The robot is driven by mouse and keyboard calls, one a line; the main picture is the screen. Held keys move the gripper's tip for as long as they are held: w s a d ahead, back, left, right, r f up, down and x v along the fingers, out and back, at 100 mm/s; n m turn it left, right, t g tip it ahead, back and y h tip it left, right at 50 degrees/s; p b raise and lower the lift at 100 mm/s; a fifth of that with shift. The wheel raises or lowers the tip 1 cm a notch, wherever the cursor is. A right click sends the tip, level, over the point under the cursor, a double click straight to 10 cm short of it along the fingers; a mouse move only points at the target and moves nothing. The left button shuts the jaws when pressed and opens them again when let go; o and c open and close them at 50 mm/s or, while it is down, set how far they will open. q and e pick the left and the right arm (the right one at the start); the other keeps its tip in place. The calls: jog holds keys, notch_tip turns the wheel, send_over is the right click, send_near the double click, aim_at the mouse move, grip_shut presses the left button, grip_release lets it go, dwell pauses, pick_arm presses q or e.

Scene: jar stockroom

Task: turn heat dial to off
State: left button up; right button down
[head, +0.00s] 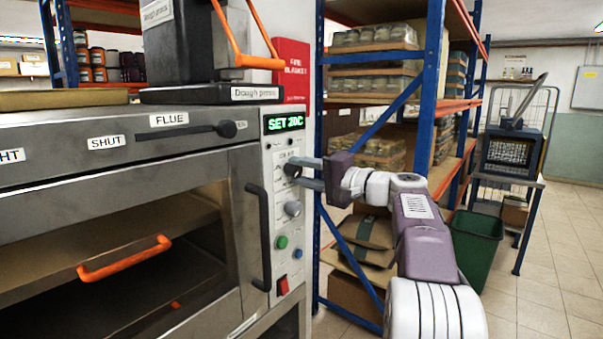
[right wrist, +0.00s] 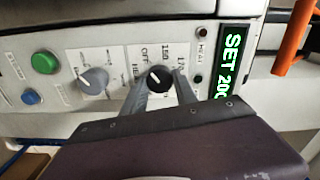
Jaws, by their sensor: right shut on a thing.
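The heat dial (right wrist: 159,78) is a round black knob on the oven's control panel. In the right wrist view its pale mark points to the upper left, roughly toward the OFF lettering, though the exact setting is hard to read. My right gripper (right wrist: 160,92) is shut on the dial, one finger on each side. In the head view the right gripper (head: 296,172) reaches the panel from the right and largely hides the dial. The green display (head: 284,123) reads SET 20C. My left gripper is not in view.
Below the heat dial are a grey dial (head: 293,209), a green button (head: 282,242), a blue button (head: 298,253) and a red switch (head: 283,286). The black oven door handle (head: 259,236) stands out left of them. Blue-posted shelving (head: 431,90) stands behind my right arm.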

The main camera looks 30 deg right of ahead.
jog(key=c, duration=1)
grip_release()
jog(key=shift+o, duration=0.2)
jog(key=v, duration=0.9)
jog(key=shift+b, duration=0.4)
